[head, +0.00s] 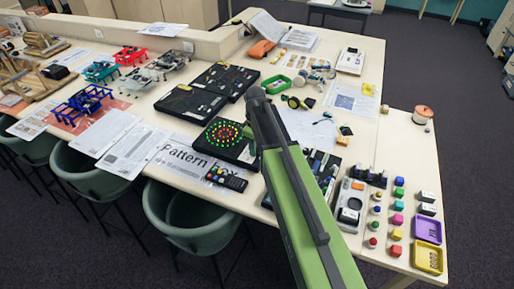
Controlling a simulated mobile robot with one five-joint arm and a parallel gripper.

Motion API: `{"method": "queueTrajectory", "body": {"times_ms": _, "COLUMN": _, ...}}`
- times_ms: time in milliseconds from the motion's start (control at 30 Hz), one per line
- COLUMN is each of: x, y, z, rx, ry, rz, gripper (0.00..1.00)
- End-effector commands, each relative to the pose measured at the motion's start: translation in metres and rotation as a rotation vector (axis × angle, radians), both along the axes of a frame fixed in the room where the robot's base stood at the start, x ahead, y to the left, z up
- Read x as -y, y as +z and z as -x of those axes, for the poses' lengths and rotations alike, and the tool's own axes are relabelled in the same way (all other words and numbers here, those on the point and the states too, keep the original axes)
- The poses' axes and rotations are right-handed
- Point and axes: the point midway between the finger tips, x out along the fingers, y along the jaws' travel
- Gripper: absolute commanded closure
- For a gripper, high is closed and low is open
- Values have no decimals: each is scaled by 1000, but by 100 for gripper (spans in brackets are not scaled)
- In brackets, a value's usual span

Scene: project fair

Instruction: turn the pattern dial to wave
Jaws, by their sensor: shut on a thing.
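The pattern box (207,145) is a flat black panel with rings of lit red, yellow and green lights. It lies on the table, on a white sheet (180,158) printed "Pattern box". My green arm reaches in from the bottom right, over the box's right side. My gripper (250,153) points down at the right part of the box, mostly behind my arm, and is shut on the pattern dial there. The dial itself, its pointer and its markings are hidden, so its setting cannot be read.
A dark remote-like pad (226,179) lies at the table's front edge. Two black cases (191,103) lie behind the box. Coloured blocks (397,219) and trays (428,229) are at the right. Green chairs (190,220) stand in front.

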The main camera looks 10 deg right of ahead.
Motion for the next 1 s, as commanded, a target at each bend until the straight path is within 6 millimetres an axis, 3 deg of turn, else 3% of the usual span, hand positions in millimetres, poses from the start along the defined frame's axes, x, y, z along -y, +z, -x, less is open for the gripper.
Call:
{"method": "queueTrajectory", "body": {"times_ms": 600, "x": 0, "y": 0, "z": -1, "rx": 3, "ry": -489, "rz": -1, "gripper": 100}}
{"method": "queueTrajectory", "body": {"times_ms": 1000, "x": 0, "y": 0, "z": -1, "rx": 3, "ry": -641, "rz": -1, "gripper": 100}}
